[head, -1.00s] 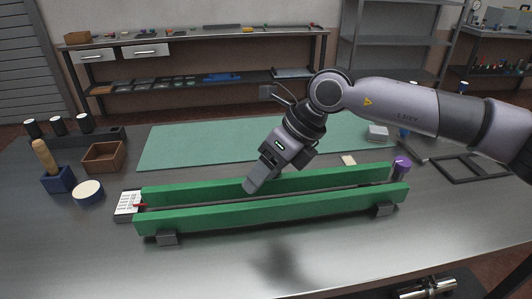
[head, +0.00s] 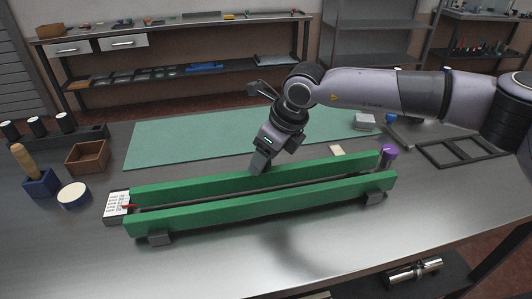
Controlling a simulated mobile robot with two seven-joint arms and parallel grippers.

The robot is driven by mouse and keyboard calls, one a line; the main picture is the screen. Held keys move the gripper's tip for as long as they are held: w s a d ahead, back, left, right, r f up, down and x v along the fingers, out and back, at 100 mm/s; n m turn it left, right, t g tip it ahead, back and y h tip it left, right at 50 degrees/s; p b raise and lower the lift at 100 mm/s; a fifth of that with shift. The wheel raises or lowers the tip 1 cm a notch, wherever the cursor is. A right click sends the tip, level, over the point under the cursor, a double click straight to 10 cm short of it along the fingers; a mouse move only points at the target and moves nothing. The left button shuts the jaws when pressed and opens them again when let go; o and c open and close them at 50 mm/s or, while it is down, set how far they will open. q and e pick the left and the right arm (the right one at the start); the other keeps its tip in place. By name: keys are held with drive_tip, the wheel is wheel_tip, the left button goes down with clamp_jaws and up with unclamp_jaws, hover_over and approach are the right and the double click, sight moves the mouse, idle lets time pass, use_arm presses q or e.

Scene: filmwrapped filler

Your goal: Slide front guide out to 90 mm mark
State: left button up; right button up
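The front guide (head: 270,202) is the nearer of two long green rails, resting on dark feet on the metal table. The back guide (head: 225,184) runs roughly parallel behind it, with a narrow channel between them. A white scale plate (head: 117,205) with dark marks and a red pointer (head: 129,206) sits at the rails' left end; its numbers are too small to read. My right gripper (head: 259,166) points down at the back guide's upper edge near its middle; I cannot tell whether it touches or how its fingers stand. My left gripper is out of view.
A purple-topped knob (head: 389,152) stands at the rails' right end. A green mat (head: 190,143) lies behind. A brown box (head: 87,157), a blue holder (head: 41,183) and a round pot (head: 73,195) stand left. A black frame (head: 465,149) lies right. The table in front is clear.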

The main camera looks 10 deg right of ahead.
clamp_jaws()
drive_tip(key=w+b, duration=0.1)
drive_tip(key=w, duration=0.3)
drive_tip(key=shift+w+r, duration=0.1)
drive_tip(key=shift+w, duration=0.05)
idle(0.5)
unclamp_jaws()
drive_tip(key=shift+w, duration=0.1)
